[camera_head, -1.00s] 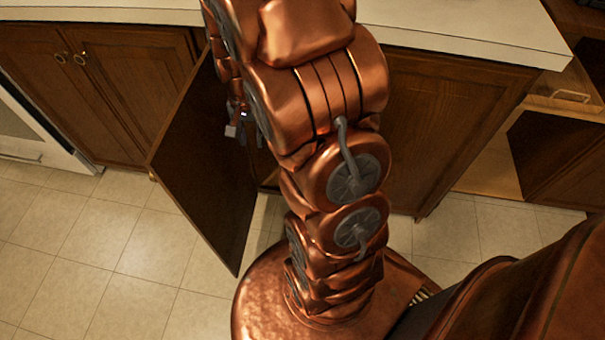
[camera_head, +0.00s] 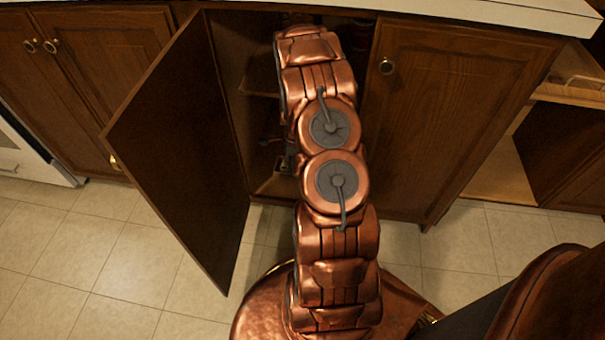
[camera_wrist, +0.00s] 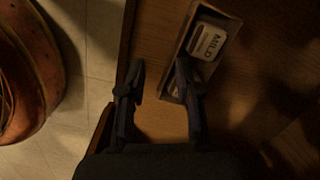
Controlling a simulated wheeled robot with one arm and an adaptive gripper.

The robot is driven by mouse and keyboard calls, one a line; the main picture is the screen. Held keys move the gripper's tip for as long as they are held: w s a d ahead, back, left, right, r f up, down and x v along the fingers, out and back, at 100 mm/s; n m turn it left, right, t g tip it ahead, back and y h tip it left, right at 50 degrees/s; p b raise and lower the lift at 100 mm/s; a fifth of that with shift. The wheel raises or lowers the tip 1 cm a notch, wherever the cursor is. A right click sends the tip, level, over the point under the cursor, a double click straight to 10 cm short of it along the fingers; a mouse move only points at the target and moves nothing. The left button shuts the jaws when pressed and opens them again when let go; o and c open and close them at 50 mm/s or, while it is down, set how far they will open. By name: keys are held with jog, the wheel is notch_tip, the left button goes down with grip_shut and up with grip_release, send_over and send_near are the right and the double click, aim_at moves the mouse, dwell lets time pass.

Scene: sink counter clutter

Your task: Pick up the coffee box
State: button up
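A box (camera_wrist: 208,40) with a pale label reading "MILD" lies in the wrist view, on the wooden cabinet floor at upper middle; it looks like the coffee box. My gripper (camera_wrist: 160,82) is open, with its two dark fingers apart and bare wood between them. The right fingertip overlaps the box's lower left part in the picture; I cannot tell whether it touches. The lower end of the box is partly hidden by that finger. In the head view the coffee box cannot be made out, and my arm covers much of the cabinet opening.
The open cabinet door (camera_head: 185,150) stands to the left of my arm. A closed door (camera_head: 450,110) is on the right. The countertop (camera_head: 480,14) runs above the opening. The cabinet's front edge (camera_wrist: 124,50) and the tiled floor lie left of the gripper in the wrist view.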

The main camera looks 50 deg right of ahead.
jog(key=shift+d+f+m+t+b, duration=0.1)
jog(key=shift+d+f+m+b, duration=0.55)
jog(key=shift+f, duration=1.45)
jog(key=shift+d+f+m+t+b, duration=0.1)
jog(key=shift+d+f+m+b, duration=0.55)
jog(key=shift+f, duration=1.5)
jog(key=shift+d+f+m+t+b, duration=0.1)
jog(key=shift+d+f+m+b, duration=0.55)
jog(key=shift+f, duration=1.45)
jog(key=shift+d, duration=0.2)
grip_shut()
